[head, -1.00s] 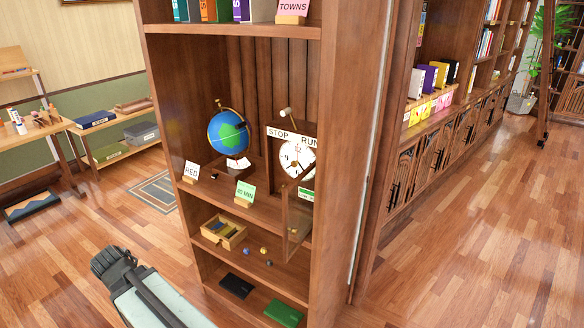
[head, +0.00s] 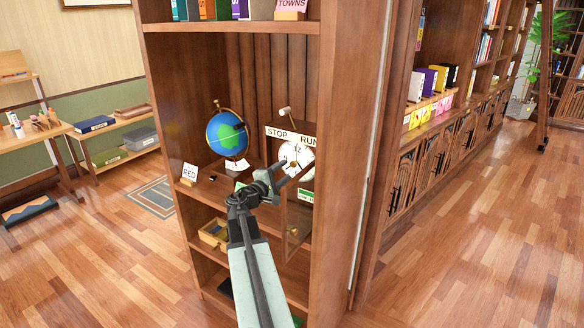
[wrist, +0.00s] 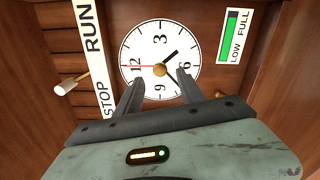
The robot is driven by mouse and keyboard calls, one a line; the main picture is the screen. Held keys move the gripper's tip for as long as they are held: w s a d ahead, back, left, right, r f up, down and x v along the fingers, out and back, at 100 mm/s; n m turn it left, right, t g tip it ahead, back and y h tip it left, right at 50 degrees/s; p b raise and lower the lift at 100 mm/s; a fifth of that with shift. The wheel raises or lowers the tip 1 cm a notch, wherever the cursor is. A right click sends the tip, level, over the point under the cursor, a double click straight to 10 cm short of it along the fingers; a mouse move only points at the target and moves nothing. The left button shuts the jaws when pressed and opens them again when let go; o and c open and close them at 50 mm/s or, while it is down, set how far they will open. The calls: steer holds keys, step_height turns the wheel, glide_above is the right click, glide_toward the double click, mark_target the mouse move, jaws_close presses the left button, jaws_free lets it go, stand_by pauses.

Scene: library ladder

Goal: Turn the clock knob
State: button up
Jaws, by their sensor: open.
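The clock (head: 305,151) has a round white face and stands in a wooden case on the shelf, partly hidden by my gripper in the head view. In the wrist view the clock face (wrist: 146,42) lies on its side, with black hands. The brass knob (wrist: 160,70) is at its centre. My gripper (wrist: 159,77) is open, with one finger on each side just below the knob in the picture. I see no clear contact with the knob. In the head view my gripper (head: 286,172) reaches in front of the clock.
A STOP/RUN plate (wrist: 93,60) with a white-tipped lever (wrist: 68,88) is beside the face. A green LOW/FULL gauge (wrist: 234,40) is on the other side. An open glazed door (head: 298,222) hangs by my arm. A globe (head: 226,134) and RED card (head: 190,172) stand left.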

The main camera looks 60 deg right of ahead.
steer(key=d, duration=0.5)
steer(key=shift+d, duration=0.15)
jaws_close()
steer(key=shift+m, duration=1.4)
jaws_free()
glide_toward(292, 165)
steer(key=shift+d, duration=0.5)
